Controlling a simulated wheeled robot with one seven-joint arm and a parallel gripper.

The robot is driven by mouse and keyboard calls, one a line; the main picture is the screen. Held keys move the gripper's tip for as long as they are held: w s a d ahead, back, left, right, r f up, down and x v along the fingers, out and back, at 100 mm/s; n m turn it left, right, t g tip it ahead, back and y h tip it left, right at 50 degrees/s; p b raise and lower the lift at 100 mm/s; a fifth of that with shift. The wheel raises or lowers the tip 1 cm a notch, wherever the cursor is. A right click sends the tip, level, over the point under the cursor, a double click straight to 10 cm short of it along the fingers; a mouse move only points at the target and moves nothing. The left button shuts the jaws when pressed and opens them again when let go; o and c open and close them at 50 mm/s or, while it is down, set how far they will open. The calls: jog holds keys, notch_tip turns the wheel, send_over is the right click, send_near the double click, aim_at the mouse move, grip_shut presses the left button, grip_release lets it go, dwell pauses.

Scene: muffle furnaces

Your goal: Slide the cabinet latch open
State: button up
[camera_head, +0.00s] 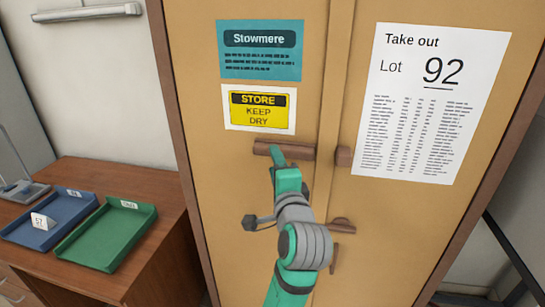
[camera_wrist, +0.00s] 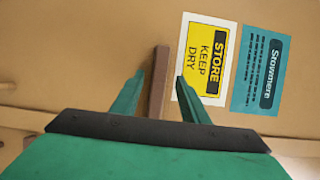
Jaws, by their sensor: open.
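The tan cabinet (camera_head: 215,120) has two shut doors with a narrow upright seam between them. A brown latch bar (camera_head: 305,153) lies level on the left door, and a brown catch block (camera_head: 343,156) sits on the right door. A small gap shows between the bar and the block. My gripper (camera_head: 272,151) is at the bar, hiding part of it. In the wrist view, my gripper (camera_wrist: 160,82) is open, with the latch bar (camera_wrist: 159,75) between its two green fingers. Gaps show on both sides there; whether a finger touches it I cannot tell.
Signs and a large paper notice (camera_head: 430,100) are on the doors. A wooden desk (camera_head: 160,240) at left bears a blue tray (camera_head: 75,215) and a green tray (camera_head: 105,240).

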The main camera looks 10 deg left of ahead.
jog(key=v, duration=0.5)
jog(key=shift+s, duration=0.35)
jog(key=s+d+f+n+h, duration=0.2)
jog(key=s+f, duration=0.2)
jog(key=f, duration=0.6)
jog(key=s+d+f+n+h, duration=0.1)
jog(key=s+d+f+n, duration=0.3)
jog(key=f, duration=0.6)
jog(key=s+d+f+n+h, duration=0.15)
jog(key=s+f, duration=0.35)
jog(key=f, duration=0.5)
jog(key=s+f+n+g, duration=0.1)
jog(key=s+f+n, duration=0.1)
jog(key=s+f, duration=0.35)
jog(key=s+f+n, duration=0.1)
jog(key=s+f, duration=0.1)
jog(key=s, duration=0.7)
jog(key=s+a+n+h, duration=0.1)
jog(key=s+n, duration=0.3)
jog(key=s, duration=1.1)
jog(key=shift+a+f+g, duration=0.3)
jog(key=shift+a+g, duration=0.1)
jog(key=shift+a, duration=0.05)
